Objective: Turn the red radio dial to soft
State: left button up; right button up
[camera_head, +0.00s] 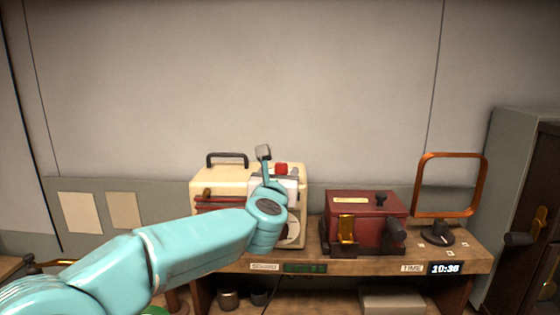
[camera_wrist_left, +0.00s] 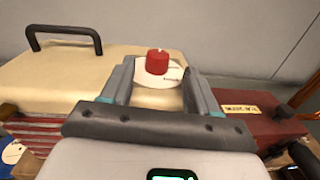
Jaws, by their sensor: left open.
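The red dial (camera_wrist_left: 157,62) stands on a round white plate (camera_wrist_left: 158,77) on top of the cream radio (camera_wrist_left: 60,82). Small lettering on the plate is too small to read, so the dial's setting cannot be told. In the head view the red dial (camera_head: 281,168) shows just right of my left gripper (camera_head: 267,160). In the left wrist view my left gripper (camera_wrist_left: 158,92) is open, with one finger on each side of the dial in the picture and nothing held. Whether the fingers touch the dial cannot be told. My right gripper is not seen.
The radio (camera_head: 220,173) has a dark carry handle (camera_head: 227,159) at its back left. A dark red box (camera_head: 365,205) with a brass part stands to its right on the wooden bench (camera_head: 460,255). An orange square frame (camera_head: 482,180) stands farther right. The wall is behind.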

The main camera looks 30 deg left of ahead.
aim_at(280, 167)
pick_arm(q)
jog(key=p+x, duration=0.1)
jog(key=x, duration=0.3)
jog(key=shift+a+f, duration=0.1)
jog(key=shift+a, duration=0.1)
jog(key=shift+s+d, duration=0.1)
jog(key=shift+d, duration=0.05)
jog(key=c, duration=1)
jog(key=b, duration=0.1)
jog(key=h+b, duration=0.1)
jog(key=shift+a+f+m+t+b, duration=0.15)
jog(key=shift+a+m+t+b, duration=0.15)
jog(key=shift+m, duration=0.1)
jog(key=shift+c, duration=0.2)
jog(key=shift+d+m+h+b, duration=0.1)
jog(key=shift+m+h+b, duration=0.2)
jog(key=shift+h, duration=0.4)
jog(key=shift+r, duration=0.25)
jog(key=o, duration=1)
jog(key=shift+o, duration=0.2)
jog(key=shift+s, duration=0.1)
